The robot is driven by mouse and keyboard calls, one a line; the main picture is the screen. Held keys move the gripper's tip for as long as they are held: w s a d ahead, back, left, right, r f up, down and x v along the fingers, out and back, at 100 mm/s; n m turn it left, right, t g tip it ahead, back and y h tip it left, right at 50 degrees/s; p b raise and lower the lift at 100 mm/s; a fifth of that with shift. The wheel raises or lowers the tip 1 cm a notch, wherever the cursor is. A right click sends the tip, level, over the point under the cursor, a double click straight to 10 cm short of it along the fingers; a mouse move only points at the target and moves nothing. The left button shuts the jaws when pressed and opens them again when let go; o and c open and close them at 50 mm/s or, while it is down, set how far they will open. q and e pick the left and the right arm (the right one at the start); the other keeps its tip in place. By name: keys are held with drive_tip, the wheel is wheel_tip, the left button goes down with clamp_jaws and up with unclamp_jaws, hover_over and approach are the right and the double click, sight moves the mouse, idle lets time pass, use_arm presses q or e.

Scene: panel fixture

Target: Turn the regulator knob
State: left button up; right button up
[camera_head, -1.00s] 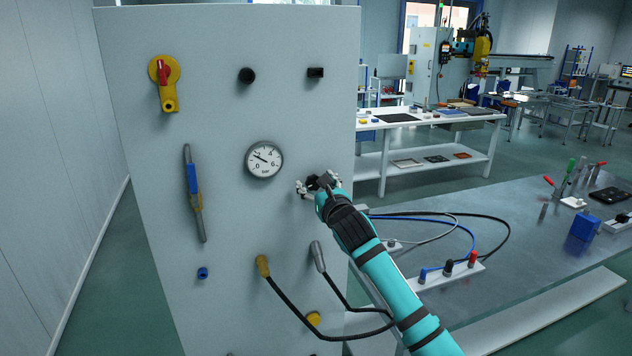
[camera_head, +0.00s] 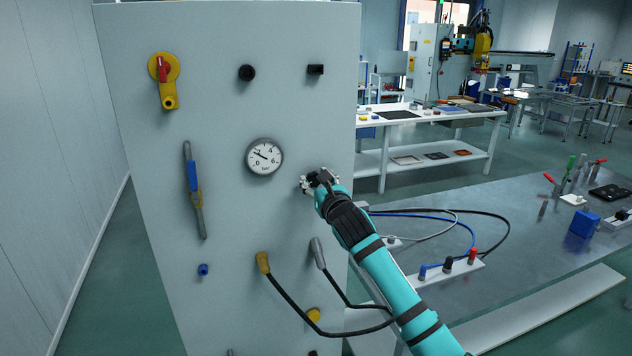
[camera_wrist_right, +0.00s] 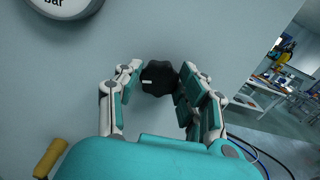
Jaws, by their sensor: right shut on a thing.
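The black regulator knob (camera_wrist_right: 158,78) sits on the pale upright panel (camera_head: 130,150), right of and below the round pressure gauge (camera_head: 264,157). In the right wrist view the knob carries a white mark pointing left. My right gripper (camera_wrist_right: 157,82) has a finger on each side of the knob and is shut on it. In the head view the gripper (camera_head: 318,180) hides most of the knob. The gauge needle points to the upper left; the gauge is cut off in the wrist view. My left gripper is not in view.
A red and yellow rotary handle (camera_head: 164,75), a blue and yellow lever (camera_head: 194,188) and black fittings (camera_head: 247,73) are on the panel. Two cable plugs (camera_head: 263,262) hang below. A grey table (camera_head: 520,230) with cables and a blue block (camera_head: 585,226) stands at right.

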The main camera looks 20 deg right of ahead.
drive_tip(key=m+p, duration=0.1)
drive_tip(key=m, duration=0.3)
drive_tip(key=m+p, duration=0.1)
drive_tip(key=m, duration=0.3)
drive_tip(key=shift+d, duration=0.15)
drive_tip(key=m, duration=0.5)
drive_tip(key=shift+f+p, duration=0.15)
drive_tip(key=shift+p, duration=0.25)
drive_tip(key=m, duration=0.5)
drive_tip(key=shift+f+m, duration=0.15)
drive_tip(key=shift+m, duration=0.15)
drive_tip(key=m, duration=0.5)
drive_tip(key=shift+f, duration=0.1)
drive_tip(key=m, duration=0.5)
drive_tip(key=shift+m, duration=0.4)
drive_tip(key=m, duration=0.4)
drive_tip(key=shift+f+m, duration=0.1)
drive_tip(key=shift+m, duration=0.2)
drive_tip(key=m, duration=0.3)
drive_tip(key=m+p, duration=0.1)
drive_tip(key=shift+a+f+m, duration=0.1)
drive_tip(key=shift+a+m, duration=0.15)
drive_tip(key=shift+m, duration=0.15)
